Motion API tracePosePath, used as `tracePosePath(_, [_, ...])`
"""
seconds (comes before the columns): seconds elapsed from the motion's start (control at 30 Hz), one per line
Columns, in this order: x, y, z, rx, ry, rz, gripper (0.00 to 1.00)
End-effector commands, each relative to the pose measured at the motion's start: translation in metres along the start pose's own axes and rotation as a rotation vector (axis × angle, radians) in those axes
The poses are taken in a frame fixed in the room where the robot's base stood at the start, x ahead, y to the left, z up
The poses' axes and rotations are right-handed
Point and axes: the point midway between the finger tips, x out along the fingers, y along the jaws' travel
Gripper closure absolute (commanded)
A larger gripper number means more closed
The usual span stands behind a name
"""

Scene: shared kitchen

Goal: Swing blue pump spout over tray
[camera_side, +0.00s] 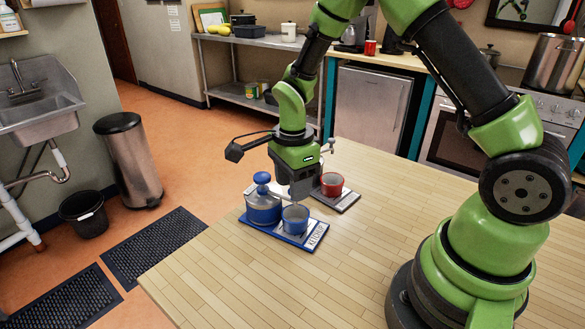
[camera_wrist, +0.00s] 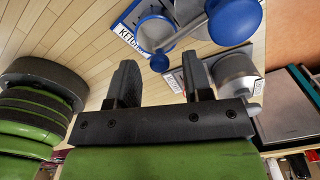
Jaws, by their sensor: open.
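The blue pump jar (camera_side: 263,208) with its round blue knob (camera_side: 262,178) stands on the blue tray (camera_side: 275,236), beside a blue cup (camera_side: 295,219). In the wrist view the knob (camera_wrist: 236,20) is at top right. A thin pale spout rod ends in a blue ball (camera_wrist: 160,62), which overlaps the near side of the blue cup (camera_wrist: 152,30) in that picture; the height between them cannot be told. My gripper (camera_wrist: 160,84) points down with its fingers spread and nothing between them. In the side view it hangs just behind the blue cup, hiding part of the spout.
A grey pump (camera_wrist: 234,72) is close to the right finger in the wrist view. The wooden counter (camera_side: 340,270) is clear in front.

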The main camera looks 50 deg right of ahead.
Motion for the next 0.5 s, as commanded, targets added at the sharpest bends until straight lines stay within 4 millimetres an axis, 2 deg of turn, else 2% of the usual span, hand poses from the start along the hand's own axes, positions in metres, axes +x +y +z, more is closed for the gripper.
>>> tracePosePath(0.3, [-0.060, -0.001, 0.001, -0.001, -0.003, -0.010, 0.54])
tracePosePath(0.5, [-0.088, -0.001, 0.000, 0.000, -0.002, -0.007, 0.54])
